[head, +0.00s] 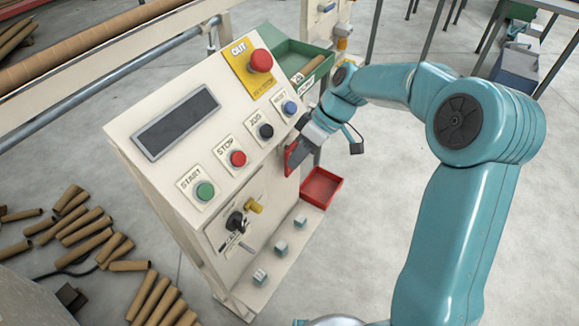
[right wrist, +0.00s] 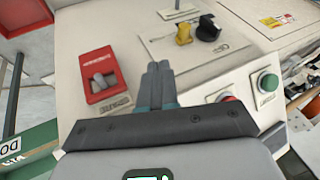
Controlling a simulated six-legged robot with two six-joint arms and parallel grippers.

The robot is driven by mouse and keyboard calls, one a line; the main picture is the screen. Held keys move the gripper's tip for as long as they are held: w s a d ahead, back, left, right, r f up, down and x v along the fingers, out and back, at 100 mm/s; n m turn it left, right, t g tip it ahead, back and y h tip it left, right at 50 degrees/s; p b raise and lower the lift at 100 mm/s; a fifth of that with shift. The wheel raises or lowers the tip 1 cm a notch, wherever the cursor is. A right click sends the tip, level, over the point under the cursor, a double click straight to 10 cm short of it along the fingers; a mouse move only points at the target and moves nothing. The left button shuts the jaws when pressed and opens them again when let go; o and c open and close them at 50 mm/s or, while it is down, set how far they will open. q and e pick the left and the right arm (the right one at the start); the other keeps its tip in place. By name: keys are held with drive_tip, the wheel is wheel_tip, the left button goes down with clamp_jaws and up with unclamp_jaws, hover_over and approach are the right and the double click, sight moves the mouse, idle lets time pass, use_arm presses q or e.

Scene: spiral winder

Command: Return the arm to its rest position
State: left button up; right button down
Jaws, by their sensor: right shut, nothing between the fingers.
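My right arm comes in from the right in the head view, and its gripper (head: 303,143) is beside the lower right part of the white control panel (head: 130,120). In the right wrist view the two fingers (right wrist: 160,82) are together and empty, over the pale panel face. A red switch plate (right wrist: 105,75) with a grey knob is just left of the fingers, apart from them. In the head view my gripper partly hides this red plate (head: 291,156). My left gripper is in neither view.
The panel carries a red emergency button (head: 260,61), green (head: 205,191), red (head: 238,158), black and blue buttons, a black rotary knob (head: 236,222) and a yellow one. A red tray (head: 321,188) is below the gripper. Cardboard tubes (head: 85,232) lie at left.

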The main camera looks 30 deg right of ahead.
drive_tip(key=shift+s+r, duration=0.15)
drive_tip(key=shift+r, duration=0.2)
drive_tip(key=shift+d, duration=0.15)
